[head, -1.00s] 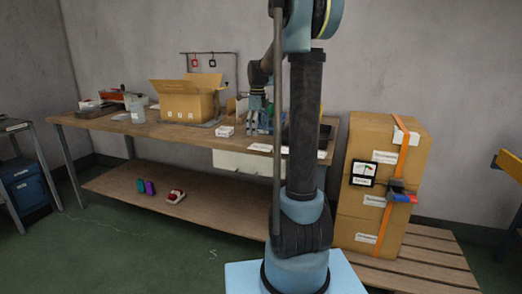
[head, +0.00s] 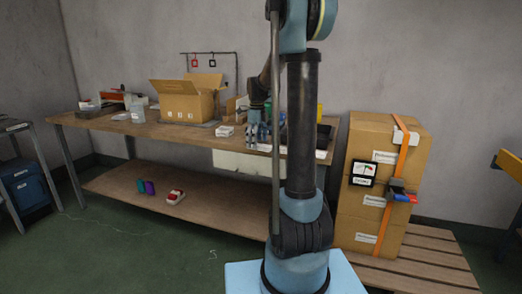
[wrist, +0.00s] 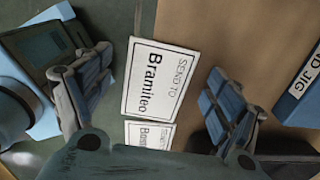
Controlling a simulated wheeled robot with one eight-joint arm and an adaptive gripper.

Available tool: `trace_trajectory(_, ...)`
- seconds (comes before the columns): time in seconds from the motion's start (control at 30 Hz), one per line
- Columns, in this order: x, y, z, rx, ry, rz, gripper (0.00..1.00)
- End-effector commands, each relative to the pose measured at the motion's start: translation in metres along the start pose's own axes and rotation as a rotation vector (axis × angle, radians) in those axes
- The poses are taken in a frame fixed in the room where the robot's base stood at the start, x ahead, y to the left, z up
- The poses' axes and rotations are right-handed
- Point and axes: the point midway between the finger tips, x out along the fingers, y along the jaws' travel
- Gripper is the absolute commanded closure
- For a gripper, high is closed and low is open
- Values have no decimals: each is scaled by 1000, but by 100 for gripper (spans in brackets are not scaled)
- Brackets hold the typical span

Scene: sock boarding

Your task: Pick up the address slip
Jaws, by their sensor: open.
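The address slip (wrist: 157,79) is a white card with a black border reading "SEND TO Bramiteo". It lies flat at the wooden bench's front edge, its left part showing over the green floor in the wrist view. My gripper (wrist: 160,68) is open, one finger on each side of the slip, holding nothing. Contact with the slip cannot be told. A second white card (wrist: 149,134) with a bold name lies just below the slip, partly hidden by my gripper. In the head view my gripper (head: 252,136) is low over the bench's front edge.
A blue block (wrist: 301,90) labelled "...ND JIG" stands right of the slip. On the bench (head: 150,127) are an open cardboard box (head: 185,104) and a small white pack (head: 224,131) left of my gripper. Strapped cartons (head: 345,228) stand at right.

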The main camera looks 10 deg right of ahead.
Motion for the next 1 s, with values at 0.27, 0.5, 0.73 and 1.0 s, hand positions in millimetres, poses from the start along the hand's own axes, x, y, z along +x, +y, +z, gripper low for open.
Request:
trace_trajectory(0.27,2,0,0,0,0,0,15)
trace_trajectory(0.5,5,0,0,0,0,0,15)
trace_trajectory(0.73,5,0,0,0,0,0,15)
trace_trajectory(1.0,5,0,0,0,0,0,46)
